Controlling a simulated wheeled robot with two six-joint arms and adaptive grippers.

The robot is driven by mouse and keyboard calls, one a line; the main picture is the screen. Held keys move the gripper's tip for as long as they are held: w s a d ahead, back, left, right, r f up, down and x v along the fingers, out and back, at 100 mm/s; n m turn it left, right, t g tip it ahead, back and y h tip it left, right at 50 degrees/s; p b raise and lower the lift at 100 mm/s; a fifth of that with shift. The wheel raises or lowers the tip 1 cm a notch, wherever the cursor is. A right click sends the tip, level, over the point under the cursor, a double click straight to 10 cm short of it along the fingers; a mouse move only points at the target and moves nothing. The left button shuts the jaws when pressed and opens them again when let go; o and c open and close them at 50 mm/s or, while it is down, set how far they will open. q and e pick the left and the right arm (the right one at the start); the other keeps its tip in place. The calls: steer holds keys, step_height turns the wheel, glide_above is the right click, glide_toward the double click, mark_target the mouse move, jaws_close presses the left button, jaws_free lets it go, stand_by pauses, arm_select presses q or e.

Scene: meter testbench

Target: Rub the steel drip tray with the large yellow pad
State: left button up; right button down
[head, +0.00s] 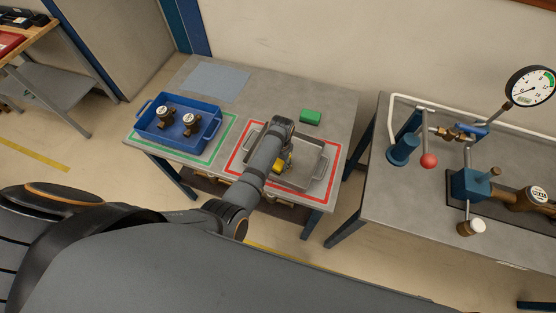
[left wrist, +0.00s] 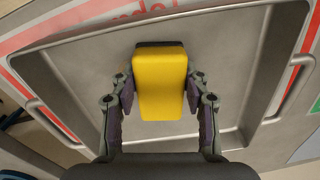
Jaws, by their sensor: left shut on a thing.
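The steel drip tray (head: 302,174) sits inside the red outline on the grey table in the head view. It fills most of the left wrist view (left wrist: 240,62), with a handle at each side. My left gripper (left wrist: 160,98) is shut on the large yellow pad (left wrist: 160,82), one finger at each side. The pad has a dark strip along its far edge and is over the tray floor; I cannot tell whether it touches. In the head view my left arm hides most of the gripper, and a bit of the yellow pad (head: 289,159) shows. My right gripper is not in view.
A green block (head: 310,117) lies behind the tray. A blue crate (head: 157,130) with two brass meters stands left, by the green outline. A blue-grey mat (head: 216,79) lies at the back. The right bench (head: 395,190) carries pipes, a red-knobbed lever and a gauge.

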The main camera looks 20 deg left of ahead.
arm_select(q)
steer(key=shift+d+r+p, duration=0.2)
steer(key=shift+d+p, duration=0.05)
steer(key=shift+d, duration=0.35)
steer(key=shift+d+r+p, duration=0.15)
steer(key=shift+d+p, duration=0.05)
steer(key=shift+d, duration=0.4)
steer(key=shift+w+f, duration=0.1)
steer(key=shift+w+a, duration=0.1)
steer(key=shift+a, duration=0.35)
steer(key=a+p, duration=0.1)
steer(key=a, duration=0.1)
steer(key=shift+w+a, duration=0.15)
steer(key=shift+a, duration=0.4)
